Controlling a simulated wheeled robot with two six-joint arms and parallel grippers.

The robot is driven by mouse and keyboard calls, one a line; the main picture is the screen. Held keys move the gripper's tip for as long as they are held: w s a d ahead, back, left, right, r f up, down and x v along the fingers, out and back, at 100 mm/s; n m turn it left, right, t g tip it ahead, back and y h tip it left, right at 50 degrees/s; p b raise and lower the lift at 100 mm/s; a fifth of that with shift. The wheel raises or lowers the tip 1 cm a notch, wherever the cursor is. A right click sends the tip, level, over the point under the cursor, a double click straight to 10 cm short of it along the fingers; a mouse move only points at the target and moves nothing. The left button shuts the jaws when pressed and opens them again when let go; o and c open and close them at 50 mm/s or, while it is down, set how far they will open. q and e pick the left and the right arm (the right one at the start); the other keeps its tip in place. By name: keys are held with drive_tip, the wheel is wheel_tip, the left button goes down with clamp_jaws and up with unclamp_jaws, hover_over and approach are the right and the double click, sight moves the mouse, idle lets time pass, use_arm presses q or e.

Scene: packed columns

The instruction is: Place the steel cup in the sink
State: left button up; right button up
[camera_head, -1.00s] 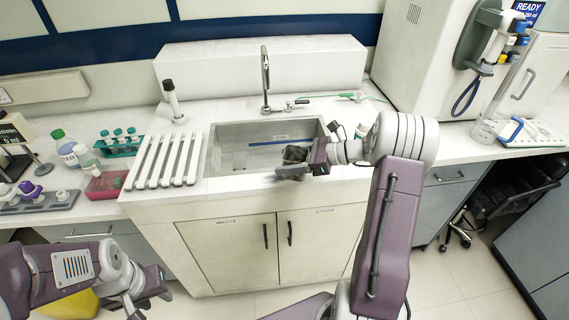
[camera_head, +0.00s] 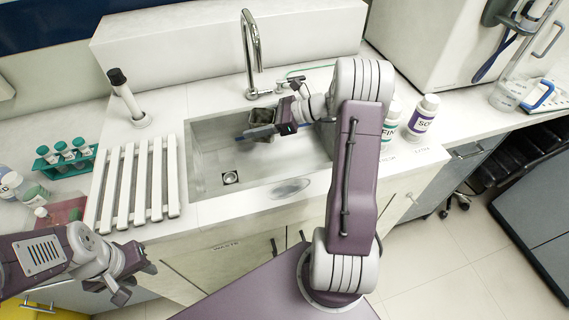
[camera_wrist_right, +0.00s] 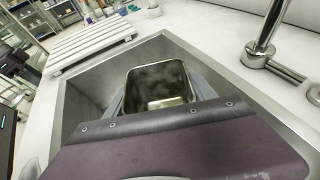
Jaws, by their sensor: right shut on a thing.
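The steel cup (camera_head: 262,116) is a squarish, shiny container. My right gripper (camera_head: 262,131) is shut on it and holds it over the back part of the sink (camera_head: 212,165). In the right wrist view the cup (camera_wrist_right: 160,84) is upright between the fingers, open side up and looking empty, with the sink walls (camera_wrist_right: 88,88) around it. I cannot tell how far its base is above the sink floor. My left gripper (camera_head: 137,282) is empty, its fingers apart, in front of the counter at the lower left.
A curved faucet (camera_head: 250,55) stands behind the sink. A white slatted drainer (camera_head: 140,180) lies left of it, with a black-topped stand (camera_head: 128,97) behind. White bottles (camera_head: 423,115) stand at the right, and a teal tube rack (camera_head: 66,158) at the left.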

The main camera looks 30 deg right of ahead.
drive_tip(key=f, duration=0.5)
drive_tip(key=shift+w+f+b, duration=0.2)
drive_tip(key=shift+f+b, duration=0.1)
drive_tip(key=shift+b, duration=0.1)
wheel_tip(320, 180, down, 4)
drive_tip(key=shift+b, duration=0.3)
drive_tip(key=shift+f, duration=0.35)
drive_tip(key=shift+f, duration=0.15)
drive_tip(key=shift+f+b, duration=0.4)
drive_tip(key=shift+f, duration=0.05)
drive_tip(key=o, duration=1.5)
